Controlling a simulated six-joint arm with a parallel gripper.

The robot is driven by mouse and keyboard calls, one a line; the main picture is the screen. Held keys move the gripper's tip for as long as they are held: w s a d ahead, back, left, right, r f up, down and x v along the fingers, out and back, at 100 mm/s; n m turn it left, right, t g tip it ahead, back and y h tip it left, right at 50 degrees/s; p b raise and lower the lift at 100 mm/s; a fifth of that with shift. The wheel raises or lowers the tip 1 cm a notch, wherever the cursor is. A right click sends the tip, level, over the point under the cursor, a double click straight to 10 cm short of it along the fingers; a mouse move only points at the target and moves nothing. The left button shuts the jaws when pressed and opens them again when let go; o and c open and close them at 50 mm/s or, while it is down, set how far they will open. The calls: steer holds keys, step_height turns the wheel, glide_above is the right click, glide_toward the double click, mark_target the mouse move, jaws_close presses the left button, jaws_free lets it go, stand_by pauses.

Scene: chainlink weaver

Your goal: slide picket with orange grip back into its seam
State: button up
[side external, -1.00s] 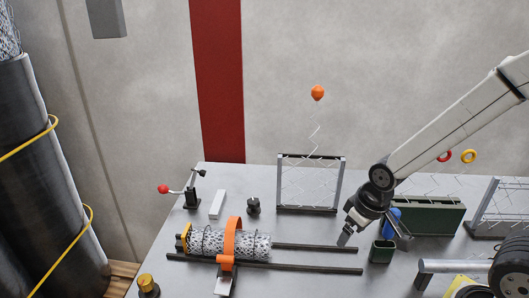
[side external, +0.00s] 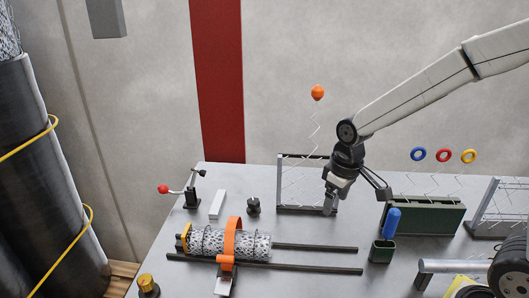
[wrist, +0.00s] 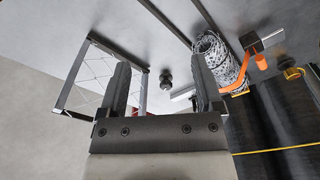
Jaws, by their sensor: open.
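The picket with the orange grip (side external: 317,92) is a zigzag wire that stands up out of a small mesh frame (side external: 280,185) at the back of the table. Its round orange grip is well above the frame's top bar. My gripper (side external: 358,200) is open and empty at the frame's right side, well below the orange grip, and partly hides the frame's right post. In the wrist view my gripper (wrist: 162,85) has its fingers spread, with the mesh frame (wrist: 70,78) at the left. The orange grip does not show in the wrist view.
A green rack (side external: 425,217) holds pickets with blue, red and yellow rings at the right. A green cup (side external: 381,252) holds a blue-handled tool (side external: 391,222). A mesh roll (side external: 258,246) under an orange strap lies on dark rails. A second frame (side external: 497,210) stands far right.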

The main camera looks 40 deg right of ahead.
steer(key=w+d+r+n+g, duration=0.2)
steer(key=w+d+r, duration=0.1)
steer(key=w+r, duration=0.55)
step_height(320, 180, up, 18)
steer(key=m, duration=0.3)
glide_above(317, 100)
steer(key=shift+w+d+t, duration=0.3)
steer(key=shift+d+t, duration=0.05)
steer(key=shift+t, duration=0.05)
steer(key=shift+f, duration=0.2)
steer(key=shift+f, duration=3.7)
jaws_close()
